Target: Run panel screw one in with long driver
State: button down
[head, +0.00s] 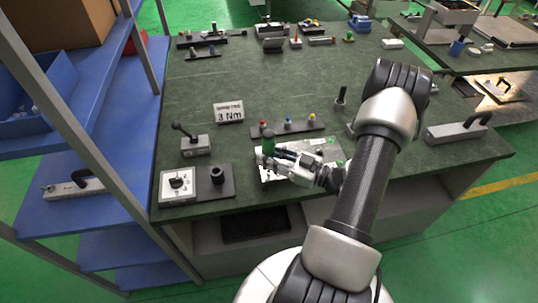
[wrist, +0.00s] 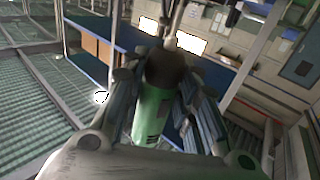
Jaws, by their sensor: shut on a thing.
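My gripper (head: 276,156) is shut on the long driver (head: 268,139), which has a green handle. The handle stands roughly upright over the left part of a pale metal panel (head: 328,147). In the wrist view the driver's green and dark handle (wrist: 153,115) sits between the fingers of my gripper (wrist: 165,90). The driver's tip and panel screw one are hidden or too small to make out, so I cannot tell whether they touch.
Behind the panel a dark rack (head: 301,128) holds tools with blue, red and yellow tops. A lever box (head: 195,146) and a white dial box (head: 178,186) stand left. The bench middle is mostly clear.

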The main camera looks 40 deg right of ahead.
aim_at(274, 150)
jog(key=shift+f+b, duration=0.6)
jog(key=shift+f, duration=0.2)
dwell(1.1)
jog(key=shift+r, duration=0.1)
jog(key=shift+r+p, duration=1.95)
jog(key=shift+r, duration=0.5)
